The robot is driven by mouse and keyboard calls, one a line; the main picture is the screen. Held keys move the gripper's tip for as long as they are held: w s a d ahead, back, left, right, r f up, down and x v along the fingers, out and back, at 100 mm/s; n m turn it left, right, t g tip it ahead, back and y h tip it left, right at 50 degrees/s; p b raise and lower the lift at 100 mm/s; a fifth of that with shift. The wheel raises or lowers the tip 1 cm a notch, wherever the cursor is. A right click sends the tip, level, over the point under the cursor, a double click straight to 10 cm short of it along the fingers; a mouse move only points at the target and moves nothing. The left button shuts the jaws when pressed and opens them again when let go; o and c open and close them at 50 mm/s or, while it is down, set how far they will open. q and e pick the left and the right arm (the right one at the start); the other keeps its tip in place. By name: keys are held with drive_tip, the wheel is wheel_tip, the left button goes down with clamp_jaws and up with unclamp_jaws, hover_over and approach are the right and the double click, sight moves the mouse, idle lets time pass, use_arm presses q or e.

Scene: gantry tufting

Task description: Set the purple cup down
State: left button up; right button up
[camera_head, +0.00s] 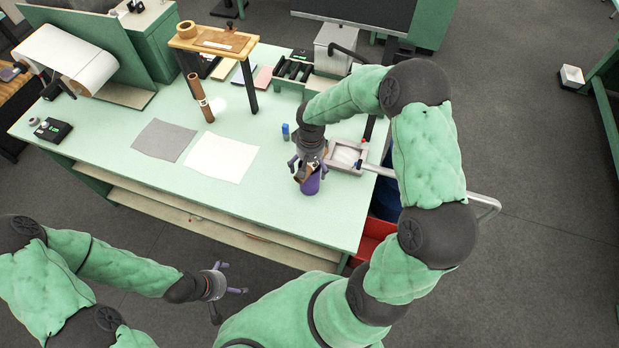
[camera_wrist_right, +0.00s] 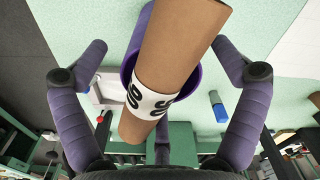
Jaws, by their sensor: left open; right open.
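The purple cup (camera_head: 312,184) is at the right part of the green table, below my right gripper (camera_head: 308,168). A brown cardboard tube with a white, black-marked band (camera_wrist_right: 168,75) sticks out of the cup. The cup's purple rim (camera_wrist_right: 194,82) shows around the tube in the right wrist view. My right gripper's fingers are spread on both sides of the tube, apart from it. The cup's base is partly hidden, so its contact with the table is hard to judge. My left gripper (camera_head: 232,291) is open and empty, in front of the table.
A shallow framed tray (camera_head: 347,157) and a small blue object (camera_head: 285,131) stand near the cup. A white sheet (camera_head: 220,158) and a grey sheet (camera_head: 164,140) lie to the left. Another banded tube (camera_head: 201,98) stands behind. Bare tabletop (camera_head: 265,205) lies left of the cup.

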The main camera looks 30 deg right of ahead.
wheel_tip(320, 180, down, 2)
drive_tip(key=shift+f, duration=0.1)
drive_tip(key=c, duration=1.7)
drive_tip(key=shift+r, duration=0.2)
drive_tip(key=shift+c, duration=0.2)
